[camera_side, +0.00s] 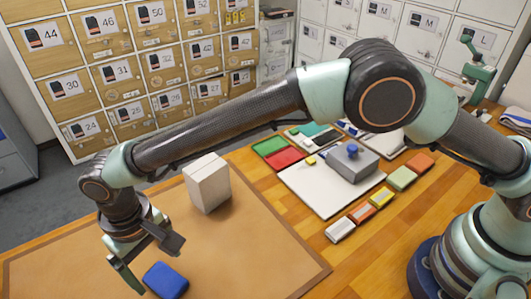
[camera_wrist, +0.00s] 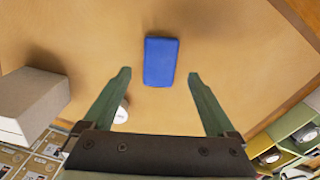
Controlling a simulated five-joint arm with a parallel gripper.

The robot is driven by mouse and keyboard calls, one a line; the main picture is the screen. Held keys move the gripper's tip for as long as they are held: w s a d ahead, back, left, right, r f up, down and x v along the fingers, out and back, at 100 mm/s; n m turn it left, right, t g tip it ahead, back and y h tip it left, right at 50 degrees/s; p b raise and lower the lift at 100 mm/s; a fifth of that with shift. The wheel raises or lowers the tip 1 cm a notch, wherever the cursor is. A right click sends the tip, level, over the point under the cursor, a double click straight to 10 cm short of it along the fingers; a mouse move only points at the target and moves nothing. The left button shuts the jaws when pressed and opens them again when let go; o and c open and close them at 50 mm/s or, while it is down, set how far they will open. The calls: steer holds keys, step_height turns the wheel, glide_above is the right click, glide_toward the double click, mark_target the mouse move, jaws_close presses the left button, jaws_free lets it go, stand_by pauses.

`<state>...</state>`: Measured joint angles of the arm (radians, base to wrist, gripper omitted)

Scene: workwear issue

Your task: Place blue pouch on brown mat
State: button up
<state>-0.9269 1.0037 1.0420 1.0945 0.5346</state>
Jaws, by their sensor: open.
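The blue pouch (camera_side: 166,280) lies flat on the brown mat (camera_side: 265,262) near the front edge of the side view. It also shows in the wrist view (camera_wrist: 160,60), with bare mat (camera_wrist: 235,60) around it. My gripper (camera_side: 150,258) is open and empty, pointing down just above and behind the pouch. In the wrist view the fingertips of my gripper (camera_wrist: 160,75) stand apart on either side of the pouch, with gaps on both sides. I cannot tell the exact height of the fingertips above the mat.
A white box (camera_side: 207,185) stands on the mat behind my gripper. A small white round thing (camera_wrist: 121,112) shows beside the left finger. Right of the mat are a white board (camera_side: 315,192), a grey block with a blue knob (camera_side: 352,162) and several coloured blocks. Numbered drawers stand behind.

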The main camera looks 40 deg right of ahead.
mark_target(165, 279)
step_height(165, 279, up, 8)
steer(key=w+d+r+m+t+y, duration=0.1)
steer(key=w+d+r, duration=0.2)
steer(key=d+r, duration=0.5)
steer(key=w+d+r+m+t, duration=0.1)
steer(key=w+d+r, duration=0.25)
steer(key=d, duration=0.95)
steer(key=s+d+t, duration=0.1)
steer(key=s+d, duration=0.2)
steer(key=d, duration=0.4)
steer(key=s+d+m+t, duration=0.1)
steer(key=s+d, duration=0.3)
steer(key=d, duration=0.4)
steer(key=s+d+m+t+h, duration=0.1)
steer(key=s+d, duration=0.3)
steer(key=d, duration=0.4)
steer(key=shift+r+t, duration=0.15)
steer(key=shift+t, duration=0.15)
